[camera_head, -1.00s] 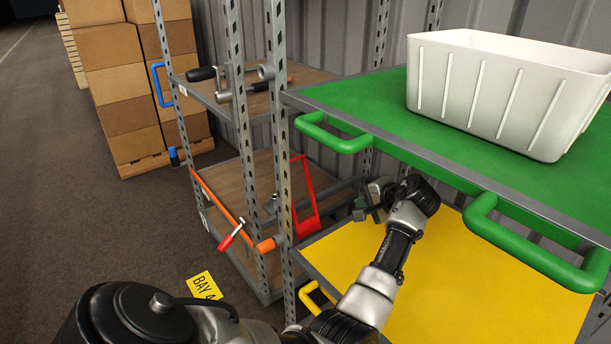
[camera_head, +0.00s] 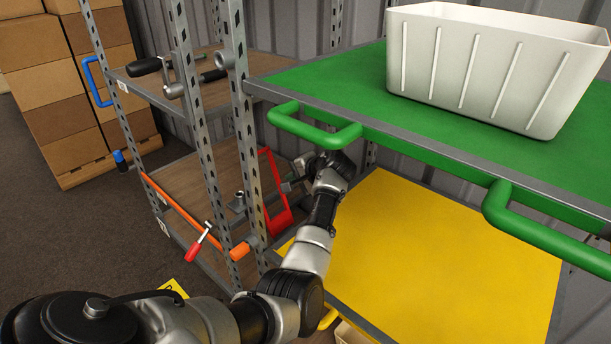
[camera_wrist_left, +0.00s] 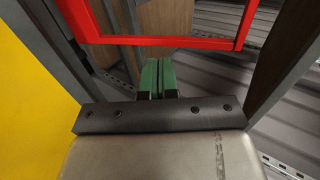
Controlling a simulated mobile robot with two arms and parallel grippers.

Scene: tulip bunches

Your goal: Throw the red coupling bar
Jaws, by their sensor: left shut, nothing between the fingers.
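The red coupling bar (camera_head: 281,222) is a U-shaped red frame at the near end of the wooden lower shelf, behind a grey post. In the left wrist view the red bar (camera_wrist_left: 165,41) crosses the top of the picture, with one leg rising at each side. My left gripper (camera_head: 290,182) reaches in beside the bar's right leg, partly hidden by my own wrist. In the left wrist view its green fingers (camera_wrist_left: 158,72) are shut and empty. They point toward the bar's crosspiece and appear just short of it. My right gripper is not in view.
Perforated posts (camera_head: 246,140) stand close left of my arm. An orange bar (camera_head: 180,208) with a red-gripped lever (camera_head: 196,247) runs low at left. The green shelf (camera_head: 330,75) with a white bin (camera_head: 490,70) is above; the yellow shelf (camera_head: 430,270) below is mostly clear.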

